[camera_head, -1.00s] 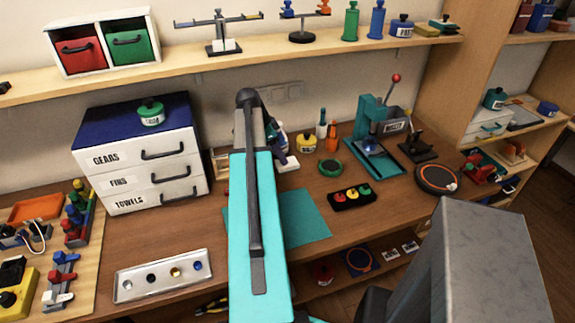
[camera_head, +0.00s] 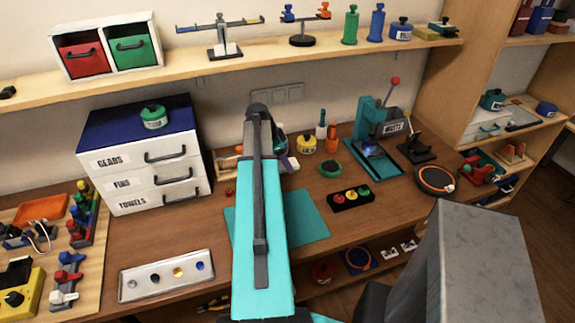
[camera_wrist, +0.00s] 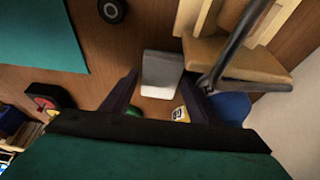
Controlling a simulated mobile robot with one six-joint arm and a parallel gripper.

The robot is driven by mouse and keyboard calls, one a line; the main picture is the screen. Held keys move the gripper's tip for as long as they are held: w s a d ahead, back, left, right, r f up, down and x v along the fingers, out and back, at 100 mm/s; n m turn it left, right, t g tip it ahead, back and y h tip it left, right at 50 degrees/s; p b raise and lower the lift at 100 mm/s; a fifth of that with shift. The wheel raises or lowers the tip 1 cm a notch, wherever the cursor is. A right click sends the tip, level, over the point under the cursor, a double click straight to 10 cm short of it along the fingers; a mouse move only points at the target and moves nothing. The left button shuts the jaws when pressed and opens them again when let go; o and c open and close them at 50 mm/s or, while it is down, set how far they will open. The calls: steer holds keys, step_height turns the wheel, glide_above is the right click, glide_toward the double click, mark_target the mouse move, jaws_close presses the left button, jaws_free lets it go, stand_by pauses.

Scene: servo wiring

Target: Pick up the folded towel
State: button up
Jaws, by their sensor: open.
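I cannot make out a folded towel for certain. In the wrist view my gripper (camera_wrist: 160,76) is open, its two dark fingers apart. A small grey and white block (camera_wrist: 162,70) shows between the fingertips; I cannot tell whether it is the towel or whether the fingers touch it. A white piece (camera_head: 290,164) shows beside my arm in the head view, partly hidden. My arm covers most of the gripper there. The white cabinet (camera_head: 130,180) has a bottom drawer labelled TOWELS (camera_head: 135,202), and all its drawers look shut.
A yellow jar (camera_head: 306,144), a green round thing (camera_head: 330,169) and a press (camera_head: 372,135) stand to the right. A teal mat (camera_head: 305,220) lies under my arm. A metal tray (camera_head: 167,275) is at the front left. A shelf (camera_head: 290,53) runs above.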

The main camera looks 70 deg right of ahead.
stand_by(0.5)
steer(key=c, duration=0.8)
steer(key=shift+r, duration=0.15)
steer(key=shift+r+b, duration=0.9)
steer(key=shift+r, duration=0.45)
steer(key=shift+a+r, duration=0.2)
steer(key=s+a+b, duration=0.1)
steer(key=s+a, duration=0.1)
steer(key=a, duration=0.2)
steer(key=s+a+r+b, duration=0.1)
steer(key=s+a+b, duration=0.1)
steer(key=a, duration=0.3)
steer(key=s+a+b, duration=0.1)
steer(key=s+a, duration=0.1)
steer(key=a, duration=0.3)
steer(key=shift+a+r, duration=0.25)
